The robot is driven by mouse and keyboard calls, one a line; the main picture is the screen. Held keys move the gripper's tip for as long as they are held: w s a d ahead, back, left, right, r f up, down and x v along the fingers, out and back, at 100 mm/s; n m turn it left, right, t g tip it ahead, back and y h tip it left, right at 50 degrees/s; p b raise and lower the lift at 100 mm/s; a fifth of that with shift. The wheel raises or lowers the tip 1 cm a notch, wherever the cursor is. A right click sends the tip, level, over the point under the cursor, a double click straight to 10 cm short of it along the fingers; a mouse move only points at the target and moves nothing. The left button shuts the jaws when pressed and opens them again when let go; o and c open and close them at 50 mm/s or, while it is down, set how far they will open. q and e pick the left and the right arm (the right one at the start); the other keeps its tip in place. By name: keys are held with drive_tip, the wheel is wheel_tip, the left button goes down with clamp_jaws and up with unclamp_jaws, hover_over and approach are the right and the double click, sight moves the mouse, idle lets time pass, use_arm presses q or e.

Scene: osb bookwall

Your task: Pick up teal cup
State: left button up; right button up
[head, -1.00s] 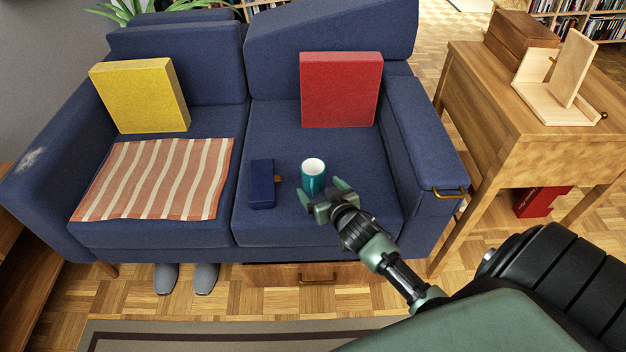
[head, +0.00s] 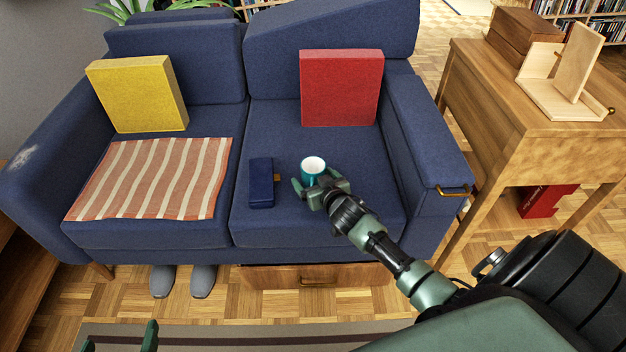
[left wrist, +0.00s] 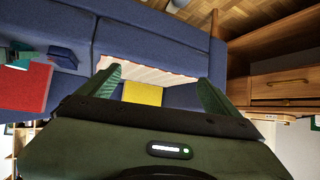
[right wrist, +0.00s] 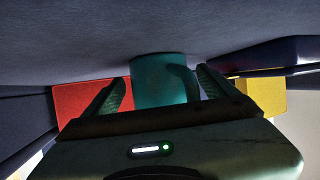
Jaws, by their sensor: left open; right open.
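The teal cup (head: 312,170) stands upright on the right seat of the blue sofa, its white inside showing. My right gripper (head: 322,186) is open at the cup's near side, with its fingers spread to either side. In the right wrist view the cup (right wrist: 158,82) stands between and just beyond the open fingertips (right wrist: 162,90), with its handle on the right. Contact with the fingers cannot be told. My left gripper (head: 119,342) shows only its fingertips at the bottom left of the head view. It is open and empty in the left wrist view (left wrist: 160,85).
A dark blue box (head: 261,183) lies on the seat left of the cup. A red cushion (head: 341,88) leans behind it. A striped cloth (head: 150,178) and a yellow cushion (head: 138,95) are on the left seat. The sofa's right armrest (head: 425,135) stands right of the cup.

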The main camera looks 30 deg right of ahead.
drive_tip(key=c, duration=1.4)
drive_tip(key=shift+r, duration=0.1)
drive_tip(key=c, duration=0.3)
drive_tip(key=shift+r, duration=0.1)
